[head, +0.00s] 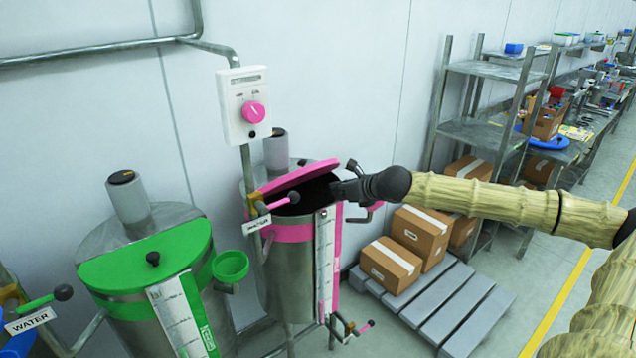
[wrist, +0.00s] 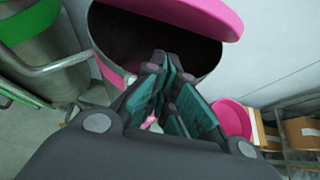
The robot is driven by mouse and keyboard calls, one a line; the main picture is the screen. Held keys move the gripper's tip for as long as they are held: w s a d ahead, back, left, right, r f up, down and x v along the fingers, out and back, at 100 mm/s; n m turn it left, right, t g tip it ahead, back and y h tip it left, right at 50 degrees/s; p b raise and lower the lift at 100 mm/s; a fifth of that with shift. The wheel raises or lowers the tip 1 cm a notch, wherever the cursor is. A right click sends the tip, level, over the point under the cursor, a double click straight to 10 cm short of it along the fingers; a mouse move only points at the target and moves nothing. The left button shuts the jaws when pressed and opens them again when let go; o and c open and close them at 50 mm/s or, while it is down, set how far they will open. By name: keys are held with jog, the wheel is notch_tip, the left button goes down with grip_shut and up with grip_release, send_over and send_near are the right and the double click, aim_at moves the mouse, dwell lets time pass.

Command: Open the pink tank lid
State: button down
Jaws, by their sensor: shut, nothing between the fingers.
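The pink tank lid (head: 298,178) is partly raised on the steel tank with pink bands (head: 291,283). A dark opening (head: 316,192) shows below its front edge. In the wrist view the lid (wrist: 190,12) is tilted up at the top, with the tank's dark inside (wrist: 150,45) under it. My gripper (head: 340,191) is at the right side of the tank's opening, by the rim and below the lid. In the wrist view my gripper's fingers (wrist: 168,75) are together and empty, overlapping the near rim. I cannot tell whether they touch the lid or the rim.
A tank with a green lid (head: 150,258) stands to the left. A pink-knobbed control box (head: 243,104) hangs on the wall above. A pink cup (wrist: 232,118) sits beside the tank. Boxes on a pallet (head: 440,300) and metal shelves (head: 490,130) stand to the right.

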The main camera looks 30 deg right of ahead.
aim_at(301, 171)
jog(key=shift+b+x, duration=0.65)
jog(key=shift+x, duration=3.35)
jog(key=shift+w+a+r+p, duration=0.1)
jog(key=shift+w+r+p, duration=0.95)
jog(key=shift+w+r, duration=0.35)
